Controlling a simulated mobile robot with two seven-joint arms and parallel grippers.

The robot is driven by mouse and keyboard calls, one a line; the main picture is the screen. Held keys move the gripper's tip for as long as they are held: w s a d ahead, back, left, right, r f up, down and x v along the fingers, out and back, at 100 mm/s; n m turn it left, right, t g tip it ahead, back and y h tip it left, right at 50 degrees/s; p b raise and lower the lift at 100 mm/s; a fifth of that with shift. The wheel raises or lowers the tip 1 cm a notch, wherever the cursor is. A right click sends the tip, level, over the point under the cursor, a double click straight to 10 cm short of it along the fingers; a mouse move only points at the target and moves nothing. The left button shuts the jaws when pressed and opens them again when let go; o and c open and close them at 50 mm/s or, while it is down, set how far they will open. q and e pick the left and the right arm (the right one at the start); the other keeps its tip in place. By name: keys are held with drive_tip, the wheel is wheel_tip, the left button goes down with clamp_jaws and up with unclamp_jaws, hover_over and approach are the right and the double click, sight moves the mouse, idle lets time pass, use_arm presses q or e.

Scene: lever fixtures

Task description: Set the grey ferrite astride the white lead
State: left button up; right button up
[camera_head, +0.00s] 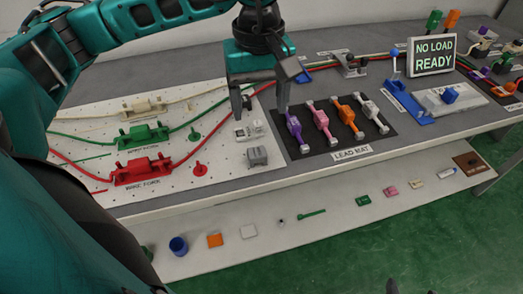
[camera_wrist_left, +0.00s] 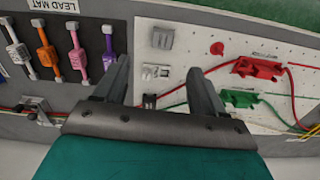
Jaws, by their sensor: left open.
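The grey ferrite (camera_head: 257,156) is a small grey block on the white pegboard, near the board's front right corner. It also shows in the left wrist view (camera_wrist_left: 160,38), beyond the fingertips. The white lead (camera_head: 372,113) lies at the right end of the black lead mat (camera_head: 386,138), beside the orange lead. In the left wrist view the white lead (camera_wrist_left: 20,50) is at the far left. My left gripper (camera_head: 261,113) is open and empty, pointing down above the board, behind the ferrite and apart from it. My right gripper is not in view.
A small white part (camera_head: 248,130) sits below my left gripper. Purple (camera_head: 294,127), pink (camera_head: 321,122) and orange (camera_head: 346,117) leads lie on the mat between ferrite and white lead. Red (camera_head: 142,172) and green (camera_head: 143,136) fixtures with cables stand left. A lower shelf holds small parts.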

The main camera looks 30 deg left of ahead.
sight(257, 152)
use_arm(q)
drive_tip(key=f, duration=0.8)
drive_tip(key=f+b, duration=0.1)
drive_tip(key=f, duration=0.3)
drive_tip(key=shift+a+f, duration=0.3)
drive_tip(key=c, duration=1.1)
